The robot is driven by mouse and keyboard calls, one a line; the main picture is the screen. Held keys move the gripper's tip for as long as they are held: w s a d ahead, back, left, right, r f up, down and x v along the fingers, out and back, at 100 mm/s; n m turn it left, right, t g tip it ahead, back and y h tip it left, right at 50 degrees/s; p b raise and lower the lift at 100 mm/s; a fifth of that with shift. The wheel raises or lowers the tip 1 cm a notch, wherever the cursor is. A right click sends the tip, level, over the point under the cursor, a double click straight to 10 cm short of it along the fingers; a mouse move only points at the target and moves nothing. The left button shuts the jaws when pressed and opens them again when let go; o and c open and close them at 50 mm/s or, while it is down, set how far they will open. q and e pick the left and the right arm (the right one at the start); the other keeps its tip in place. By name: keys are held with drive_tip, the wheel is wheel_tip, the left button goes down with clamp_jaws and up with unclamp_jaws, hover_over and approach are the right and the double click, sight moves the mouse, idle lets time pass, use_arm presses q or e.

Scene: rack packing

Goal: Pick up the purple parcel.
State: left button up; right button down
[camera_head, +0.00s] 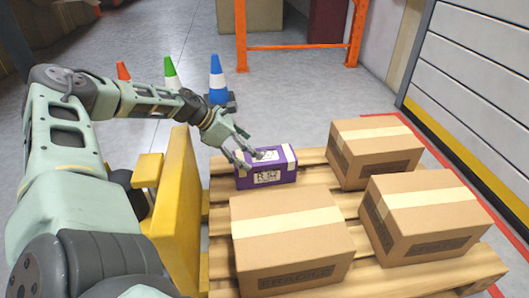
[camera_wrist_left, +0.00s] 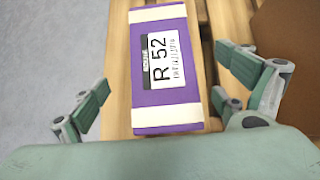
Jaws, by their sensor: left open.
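The purple parcel (camera_head: 267,172) sits at the far left corner of the wooden pallet (camera_head: 330,199). It has pale end bands and a white label; the label reads R 52 in the left wrist view, where the parcel (camera_wrist_left: 166,119) lies between the fingers. My left gripper (camera_head: 245,151) is just above the parcel with its fingers open. In the left wrist view the left gripper (camera_wrist_left: 160,98) has one finger on each side of the parcel, with a gap on the left and a smaller one on the right. My right gripper is not in view.
Three brown cartons stand on the pallet: front left (camera_head: 290,245), front right (camera_head: 422,218) and back right (camera_head: 374,153). A yellow upright structure (camera_head: 178,215) is beside the pallet's left edge. Several cones, one blue and white (camera_head: 217,80), stand behind on open floor.

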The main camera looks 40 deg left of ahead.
sight(265, 157)
use_arm(q)
drive_tip(key=shift+b+x, duration=0.65)
drive_tip(key=shift+x, duration=0.45)
drive_tip(key=b+x, duration=0.1)
drive_tip(key=x, duration=0.1)
drive_tip(key=b+x, duration=0.2)
drive_tip(key=shift+s+f, duration=0.15)
drive_tip(key=shift+s, duration=0.15)
drive_tip(key=shift+w+d+f+b, duration=0.3)
drive_tip(key=shift+w+b, duration=0.15)
drive_tip(key=shift+r, duration=0.15)
drive_tip(key=c, duration=1.7)
drive_tip(key=shift+r, duration=0.15)
